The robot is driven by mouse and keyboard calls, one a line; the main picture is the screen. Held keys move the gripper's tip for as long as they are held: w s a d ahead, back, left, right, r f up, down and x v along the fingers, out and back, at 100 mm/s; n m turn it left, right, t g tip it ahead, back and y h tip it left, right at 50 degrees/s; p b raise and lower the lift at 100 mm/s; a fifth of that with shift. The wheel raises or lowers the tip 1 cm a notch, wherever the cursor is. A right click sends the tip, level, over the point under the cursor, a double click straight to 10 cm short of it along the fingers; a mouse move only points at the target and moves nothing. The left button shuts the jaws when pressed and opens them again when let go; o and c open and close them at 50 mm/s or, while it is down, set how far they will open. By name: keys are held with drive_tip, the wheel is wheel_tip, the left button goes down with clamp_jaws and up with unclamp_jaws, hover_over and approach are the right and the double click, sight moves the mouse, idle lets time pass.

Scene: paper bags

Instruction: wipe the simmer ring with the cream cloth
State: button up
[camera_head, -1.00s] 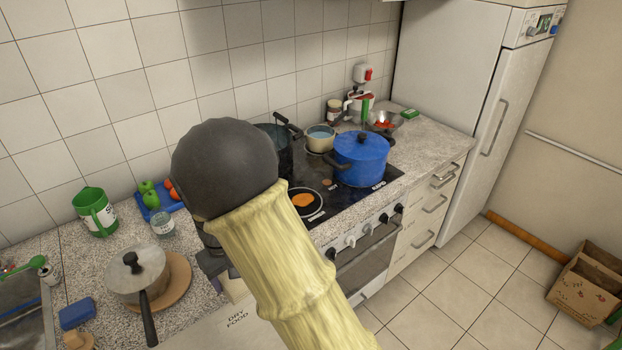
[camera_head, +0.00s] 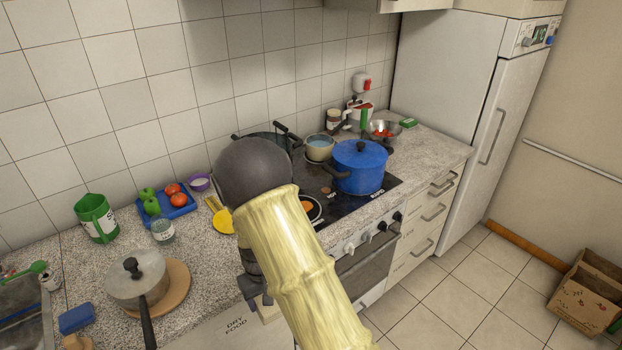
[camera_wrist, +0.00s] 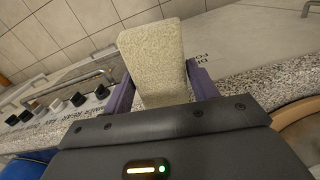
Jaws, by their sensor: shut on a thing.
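The cream cloth (camera_wrist: 158,62) is a thick folded pad between the two purple fingers of my gripper (camera_wrist: 160,88) in the wrist view. My gripper is shut on it. In the head view my gripper (camera_head: 256,290) is low in front of the counter edge, left of the stove, and a bit of the cloth (camera_head: 268,313) shows below it. On the black hob (camera_head: 345,203) a white-outlined ring (camera_head: 316,213) bears an orange patch (camera_head: 307,206); my arm partly covers it. I cannot read which ring is labelled simmer.
A blue pot (camera_head: 360,170), a cream pan (camera_head: 320,150) and a dark pot (camera_head: 262,134) stand on the hob. A steel saucepan (camera_head: 137,283) sits on a round board at left. A yellow utensil (camera_head: 222,217) lies beside the stove. Oven knobs (camera_head: 366,237) line the front.

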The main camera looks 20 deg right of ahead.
drive_tip(key=d+f+m, duration=0.2)
drive_tip(key=d+f, duration=0.4)
drive_tip(key=f, duration=0.2)
drive_tip(key=shift+w+d+f, duration=0.2)
drive_tip(key=shift+w+f, duration=0.2)
